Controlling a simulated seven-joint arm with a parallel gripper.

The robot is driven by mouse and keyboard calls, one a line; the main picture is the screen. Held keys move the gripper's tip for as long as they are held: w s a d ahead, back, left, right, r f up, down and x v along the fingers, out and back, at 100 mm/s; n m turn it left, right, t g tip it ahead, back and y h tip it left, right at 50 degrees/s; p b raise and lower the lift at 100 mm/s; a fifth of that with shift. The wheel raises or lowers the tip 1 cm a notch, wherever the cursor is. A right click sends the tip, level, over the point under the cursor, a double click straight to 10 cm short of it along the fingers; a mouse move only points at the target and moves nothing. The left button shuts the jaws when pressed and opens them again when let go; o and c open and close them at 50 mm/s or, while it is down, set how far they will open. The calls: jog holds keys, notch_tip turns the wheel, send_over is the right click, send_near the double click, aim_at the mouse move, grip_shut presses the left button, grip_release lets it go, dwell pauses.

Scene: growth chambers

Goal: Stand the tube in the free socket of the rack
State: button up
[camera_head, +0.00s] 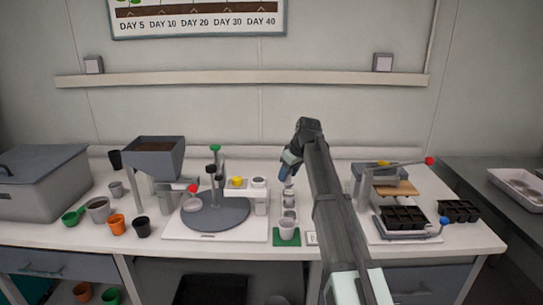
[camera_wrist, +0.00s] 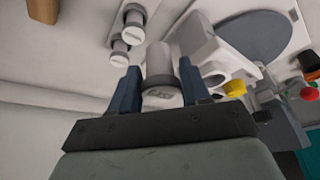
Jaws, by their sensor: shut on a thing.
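My gripper (camera_wrist: 158,78) is shut on a white tube (camera_wrist: 160,62), its blue fingers on either side of it; the tube's pale, marked end faces the wrist camera. In the head view my gripper (camera_head: 287,173) is over the back of the bench, just behind a narrow row of white, round-topped items (camera_head: 289,200) that looks like the rack. In the wrist view, two similar white tubes (camera_wrist: 120,54) (camera_wrist: 133,18) stand to the left of the held one. The rack's free socket cannot be made out. The held tube's lower end is hidden.
A pale cup (camera_head: 287,229) on a green mat (camera_head: 299,238) stands in front of the row. A grey turntable device (camera_head: 215,213) with a yellow knob (camera_head: 238,182) is to the left. A press (camera_head: 378,173) and black cell trays (camera_head: 404,217) are to the right.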

jog(key=shift+n+y, duration=0.3)
jog(key=shift+n, duration=0.3)
jog(key=s+f, duration=0.1)
jog(key=s+d+f, duration=0.1)
jog(key=f, duration=0.2)
jog(key=shift+s+d+f, duration=0.2)
jog(key=shift+s+f, duration=0.05)
jog(key=shift+s, duration=0.15)
jog(key=shift+f, duration=0.1)
jog(key=shift+f, duration=3)
jog(key=shift+f, duration=0.95)
jog(key=o, duration=1.1)
jog(key=shift+r, duration=0.1)
